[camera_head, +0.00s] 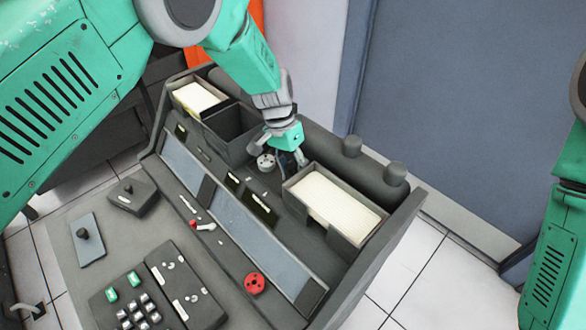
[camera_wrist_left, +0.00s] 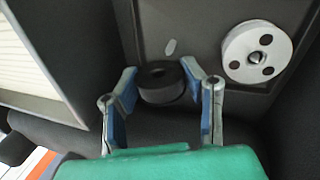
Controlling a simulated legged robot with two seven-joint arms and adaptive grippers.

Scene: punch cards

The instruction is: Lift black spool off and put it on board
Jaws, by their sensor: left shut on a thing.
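My left gripper (camera_head: 290,160) reaches down to the back of the dark console, between two card trays. In the left wrist view its blue-padded fingers (camera_wrist_left: 160,78) are shut on the sides of the black spool (camera_wrist_left: 160,88). The spool is a short black cylinder with a dark hole in its top. In the head view the spool is mostly hidden by the gripper, and I cannot tell whether it still touches the surface under it. I cannot tell which part is the board. My right gripper is not in view; only my right arm shows at the right edge.
A pale reel (camera_wrist_left: 258,52) with dark holes sits beside the spool; it also shows in the head view (camera_head: 265,162). A card tray (camera_head: 376,228) stands right of the gripper, an empty dark bin (camera_head: 207,128) left. Two dark knobs (camera_head: 352,146) stand behind.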

